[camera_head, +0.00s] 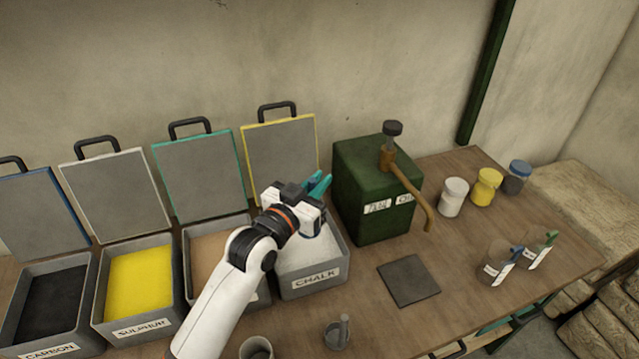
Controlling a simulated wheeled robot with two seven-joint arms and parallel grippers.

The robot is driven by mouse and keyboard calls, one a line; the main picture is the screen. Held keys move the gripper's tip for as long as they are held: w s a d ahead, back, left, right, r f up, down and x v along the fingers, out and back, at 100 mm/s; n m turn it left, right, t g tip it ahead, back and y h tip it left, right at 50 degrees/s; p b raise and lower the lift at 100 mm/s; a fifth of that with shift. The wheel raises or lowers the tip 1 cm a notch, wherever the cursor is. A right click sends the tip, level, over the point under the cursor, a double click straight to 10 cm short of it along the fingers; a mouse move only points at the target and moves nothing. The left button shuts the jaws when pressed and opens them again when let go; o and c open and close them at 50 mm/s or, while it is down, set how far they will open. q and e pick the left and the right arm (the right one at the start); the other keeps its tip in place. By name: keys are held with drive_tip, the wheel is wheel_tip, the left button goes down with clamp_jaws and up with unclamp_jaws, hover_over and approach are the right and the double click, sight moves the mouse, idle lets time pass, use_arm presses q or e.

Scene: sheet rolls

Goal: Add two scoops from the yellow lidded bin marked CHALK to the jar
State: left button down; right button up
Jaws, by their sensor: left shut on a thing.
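The CHALK bin (314,274) is grey with white powder inside. Its yellow-edged lid (281,148) stands open behind it. My left gripper (316,193) is over the bin's back part, shut on a teal-coloured thing, perhaps a scoop handle. The gripper and wrist cover much of the bin's opening, so I cannot tell whether a scoop bowl is in the powder or filled. An open grey jar-like vessel (257,348) stands at the bottom edge, partly cut off. My right gripper is not in view.
Open bins of CARBON (51,304), SULPHUR (139,284) and brown powder (213,246) stand left.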

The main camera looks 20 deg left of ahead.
use_arm(q)
drive_tip(key=f+b, duration=0.5)
drive_tip(key=shift+s+a+f, duration=0.15)
drive_tip(key=shift+s+a, duration=0.1)
drive_tip(key=shift+s, duration=0.05)
wheel_tip(320, 180, down, 9)
drive_tip(key=b, duration=0.5)
drive_tip(key=shift+w+d+f, duration=0.1)
idle(0.4)
wheel_tip(320, 180, up, 13)
drive_tip(key=p, duration=1.2)
drive_tip(key=shift+p, duration=0.4)
